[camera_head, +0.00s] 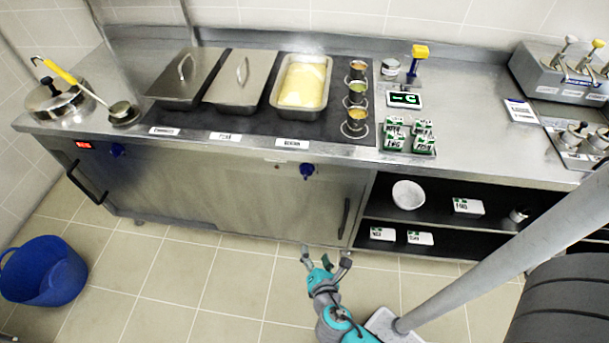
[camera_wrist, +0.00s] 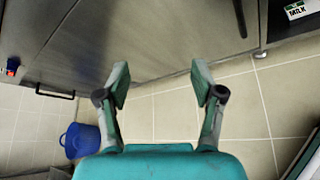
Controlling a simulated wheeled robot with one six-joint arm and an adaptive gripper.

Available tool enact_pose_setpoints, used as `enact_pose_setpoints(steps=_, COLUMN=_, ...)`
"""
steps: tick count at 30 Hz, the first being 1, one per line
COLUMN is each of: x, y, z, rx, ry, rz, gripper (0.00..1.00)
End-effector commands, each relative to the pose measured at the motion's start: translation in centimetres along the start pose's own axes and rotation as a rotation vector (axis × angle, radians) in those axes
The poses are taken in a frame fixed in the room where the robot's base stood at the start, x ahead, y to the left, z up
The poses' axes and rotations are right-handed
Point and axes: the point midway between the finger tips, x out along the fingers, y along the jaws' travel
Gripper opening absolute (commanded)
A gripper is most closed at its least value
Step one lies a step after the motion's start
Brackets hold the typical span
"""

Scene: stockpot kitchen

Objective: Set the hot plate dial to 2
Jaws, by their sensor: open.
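Two blue dials sit on the steel counter front in the head view. One blue dial (camera_head: 307,171) is right of centre, below the black hot plate surface (camera_head: 345,128). The other blue dial (camera_head: 117,150) is at the left, beside a red-lit display (camera_head: 83,145). Their settings are too small to read. My gripper (camera_head: 326,258) is open and empty, low in front of the cabinet and apart from both dials. In the wrist view my gripper (camera_wrist: 160,85) shows two spread fingers before the steel front, and a blue dial (camera_wrist: 12,66) is at the left edge.
Lidded pans (camera_head: 240,80), an open yellow-filled pan (camera_head: 302,82) and small cups (camera_head: 356,118) stand on top. Black handles (camera_head: 87,183) and (camera_head: 346,218) stick out from the front. A blue bucket (camera_head: 43,271) stands at left. The tiled floor between is clear.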

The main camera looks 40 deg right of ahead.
Motion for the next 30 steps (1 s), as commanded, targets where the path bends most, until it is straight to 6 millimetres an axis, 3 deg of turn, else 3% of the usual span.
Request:
enact_pose_setpoints(steps=3, x=3.8, y=3.0, z=2.1, rx=-0.250, ry=-0.154, rz=-0.047, gripper=0.67)
enact_pose_setpoints(steps=6, x=5.8, y=5.4, z=4.1, rx=-0.439, ry=-0.276, rz=-0.107, gripper=0.67)
enact_pose_setpoints(steps=13, x=7.8, y=9.9, z=7.6, rx=-0.702, ry=-0.466, rz=-0.232, gripper=0.67)
enact_pose_setpoints(steps=22, x=9.2, y=10.9, z=9.4, rx=-0.763, ry=-0.514, rz=-0.275, gripper=0.67)
enact_pose_setpoints(steps=30, x=13.1, y=10.6, z=11.9, rx=-0.760, ry=-0.513, rz=-0.274, gripper=0.67)
